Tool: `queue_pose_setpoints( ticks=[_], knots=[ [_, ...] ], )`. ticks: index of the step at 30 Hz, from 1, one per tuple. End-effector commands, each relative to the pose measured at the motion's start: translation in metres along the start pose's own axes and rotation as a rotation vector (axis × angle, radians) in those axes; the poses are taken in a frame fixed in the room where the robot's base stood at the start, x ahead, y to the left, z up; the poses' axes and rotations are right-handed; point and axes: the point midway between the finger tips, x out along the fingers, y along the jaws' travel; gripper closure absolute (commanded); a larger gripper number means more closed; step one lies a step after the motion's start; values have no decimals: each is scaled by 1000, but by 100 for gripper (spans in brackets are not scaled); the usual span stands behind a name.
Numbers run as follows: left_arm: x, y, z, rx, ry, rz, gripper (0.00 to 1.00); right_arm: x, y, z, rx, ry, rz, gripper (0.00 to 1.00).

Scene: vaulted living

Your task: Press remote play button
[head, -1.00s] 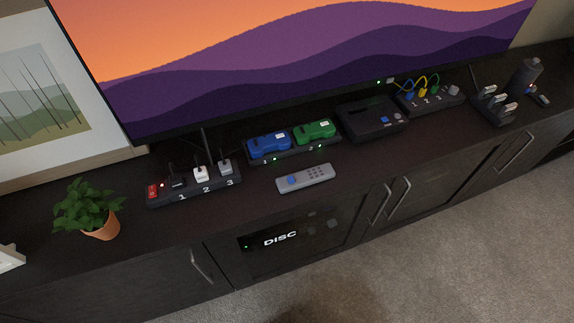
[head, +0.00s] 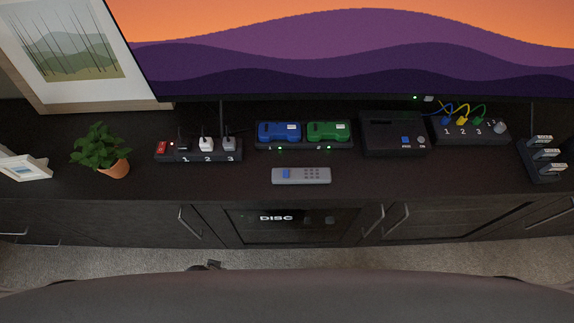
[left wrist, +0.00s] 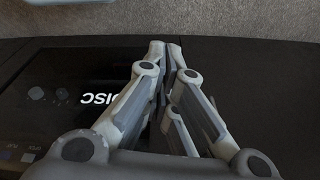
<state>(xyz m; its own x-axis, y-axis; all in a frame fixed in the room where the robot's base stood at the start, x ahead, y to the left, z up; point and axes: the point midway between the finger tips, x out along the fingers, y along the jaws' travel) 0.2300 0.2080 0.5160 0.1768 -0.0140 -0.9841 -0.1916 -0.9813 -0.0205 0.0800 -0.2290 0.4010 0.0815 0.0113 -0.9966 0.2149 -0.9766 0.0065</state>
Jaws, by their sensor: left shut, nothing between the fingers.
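The grey remote (head: 301,175) lies flat near the front edge of the dark media console (head: 360,183) in the head view. It has a blue button (head: 287,174) toward its left end and several small dark buttons toward its right. My left gripper (left wrist: 165,50) is shut and empty in the left wrist view, with the dark disc player front (left wrist: 60,95) beside it. The remote does not show in the left wrist view. My right gripper is in neither view.
Behind the remote stand blue and green controllers (head: 328,132) on a dock. A power strip (head: 200,156) and potted plant (head: 100,150) are to the left, a black box (head: 394,134) to the right. The console top around the remote is clear.

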Motion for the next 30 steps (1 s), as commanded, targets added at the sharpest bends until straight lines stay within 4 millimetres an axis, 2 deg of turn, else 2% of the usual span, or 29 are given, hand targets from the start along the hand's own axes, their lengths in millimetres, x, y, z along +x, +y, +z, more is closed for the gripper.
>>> queue_pose_setpoints(
  ticks=[1,8,14,18,21,25,30],
  knots=[
    [-25,-1,-14,-1,12,-1,100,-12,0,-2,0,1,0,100],
    [-115,-3,-66,3,51,-1,100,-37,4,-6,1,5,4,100],
    [-204,2,-110,54,107,17,100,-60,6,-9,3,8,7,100],
    [-262,17,-146,164,176,53,100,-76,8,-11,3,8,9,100],
    [-294,39,-177,310,251,96,100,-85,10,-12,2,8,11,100],
    [-317,78,-222,580,376,155,100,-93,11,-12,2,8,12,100],
    [-318,127,-274,959,546,194,100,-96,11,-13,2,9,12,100]
  ],
)
